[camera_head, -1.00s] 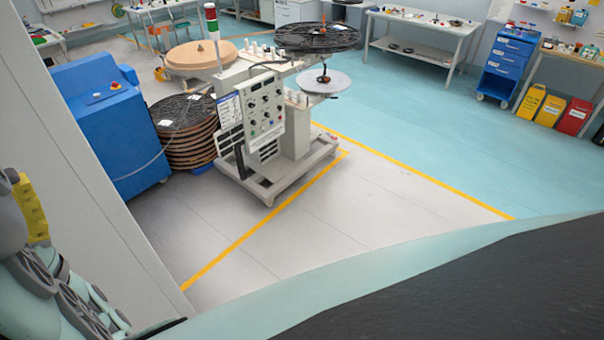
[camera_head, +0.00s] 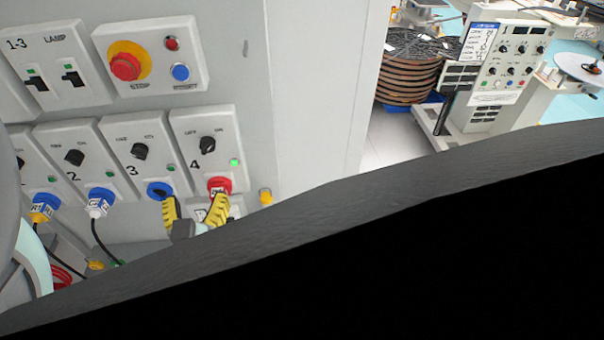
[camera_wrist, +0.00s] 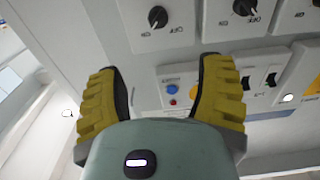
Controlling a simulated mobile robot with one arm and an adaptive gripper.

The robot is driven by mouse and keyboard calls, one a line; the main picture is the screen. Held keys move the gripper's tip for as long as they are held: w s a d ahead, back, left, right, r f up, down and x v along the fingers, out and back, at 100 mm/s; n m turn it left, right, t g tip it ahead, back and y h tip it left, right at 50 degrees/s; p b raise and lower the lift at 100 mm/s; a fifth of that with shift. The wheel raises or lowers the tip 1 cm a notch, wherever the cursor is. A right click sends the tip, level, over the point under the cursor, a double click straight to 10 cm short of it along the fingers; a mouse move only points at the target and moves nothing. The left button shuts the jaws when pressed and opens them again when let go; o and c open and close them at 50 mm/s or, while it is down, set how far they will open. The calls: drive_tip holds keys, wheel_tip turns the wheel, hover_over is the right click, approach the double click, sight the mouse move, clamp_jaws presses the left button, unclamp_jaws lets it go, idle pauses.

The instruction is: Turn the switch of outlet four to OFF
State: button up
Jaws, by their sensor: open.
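Outlet four's black rotary switch (camera_head: 207,144) is on a white panel on the grey cabinet at the left in the head view. Its handle appears turned toward the right-hand ON mark, and the green lamp (camera_head: 234,162) beside it is lit. Below it is a red socket (camera_head: 219,184). My gripper (camera_head: 193,208) is open and empty, its yellow fingers below the switches of outlets three and four. In the wrist view my gripper (camera_wrist: 158,75) is spread apart, and the leftmost black switch (camera_wrist: 157,17) shows beyond the fingertips, apart from them. The outlet number is not readable there.
Outlet three's switch (camera_head: 140,151) and blue socket (camera_head: 159,190) are close on the left. A red stop button (camera_head: 125,66) is above. Blue and white plugs with cables hang from outlets one and two. A cable reel stack (camera_head: 412,65) stands behind at right.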

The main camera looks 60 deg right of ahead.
sight(207, 150)
drive_tip(key=x, duration=0.5)
drive_tip(key=p+x, duration=0.1)
drive_tip(key=x, duration=0.4)
drive_tip(key=f+x, duration=0.1)
drive_tip(key=x, duration=0.4)
drive_tip(key=shift+w+d+f+p, duration=0.1)
drive_tip(key=shift+w+d+p, duration=0.05)
drive_tip(key=shift+d+p, duration=0.15)
drive_tip(key=shift+o, duration=0.2)
clamp_jaws()
